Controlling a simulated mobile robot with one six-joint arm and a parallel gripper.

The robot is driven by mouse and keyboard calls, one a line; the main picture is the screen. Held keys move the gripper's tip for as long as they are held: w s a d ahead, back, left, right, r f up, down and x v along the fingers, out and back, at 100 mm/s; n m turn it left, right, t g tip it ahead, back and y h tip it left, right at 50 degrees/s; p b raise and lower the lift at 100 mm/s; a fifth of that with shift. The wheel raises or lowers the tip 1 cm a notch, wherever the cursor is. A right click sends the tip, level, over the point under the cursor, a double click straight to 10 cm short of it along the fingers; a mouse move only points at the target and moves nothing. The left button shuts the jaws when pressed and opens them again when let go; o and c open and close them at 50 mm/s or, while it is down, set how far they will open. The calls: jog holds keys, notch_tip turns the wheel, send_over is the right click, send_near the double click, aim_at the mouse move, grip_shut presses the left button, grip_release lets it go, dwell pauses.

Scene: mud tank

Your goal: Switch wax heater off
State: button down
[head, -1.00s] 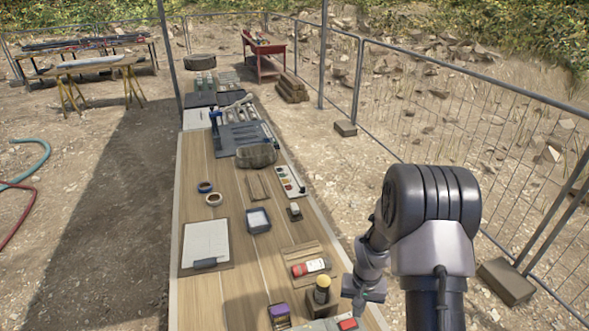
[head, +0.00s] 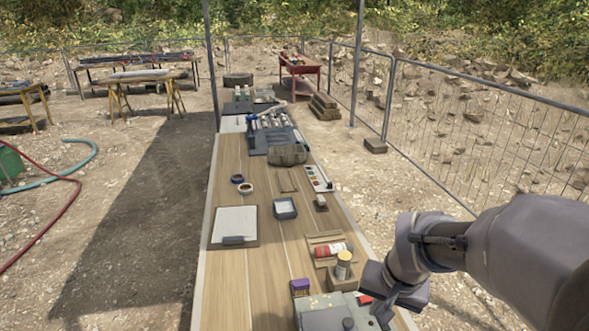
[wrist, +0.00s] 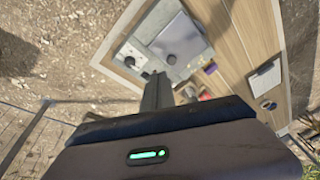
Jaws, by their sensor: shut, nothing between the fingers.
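A grey box-shaped unit (head: 322,314), which looks like the wax heater, sits at the near end of the long wooden bench, cut off by the bottom edge. A dark knob (head: 348,323) shows on it and a red part (head: 365,299) beside my gripper; I cannot tell which is its switch. My gripper (head: 384,310) is shut and empty at the unit's right side. Its fingers (wrist: 156,80) point toward the pale panel; contact is unclear.
A yellow-topped jar (head: 343,266), a red can (head: 330,249) and a purple box (head: 300,287) stand close behind the unit. A clipboard (head: 234,225) and a small tray (head: 285,208) lie farther along the bench (head: 262,260). A wire fence runs along the right.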

jog(key=s+a+t+b, duration=0.1)
jog(key=s+a+b, duration=0.2)
jog(key=s, duration=0.4)
jog(key=s+a+t+y+b, duration=0.1)
jog(key=s+a+b, duration=0.2)
jog(key=s+b, duration=0.2)
jog(key=s, duration=0.3)
jog(key=shift+s+a+f+t+y, duration=0.15)
jog(key=shift+a+t+y, duration=0.15)
jog(key=shift+a+t, duration=0.1)
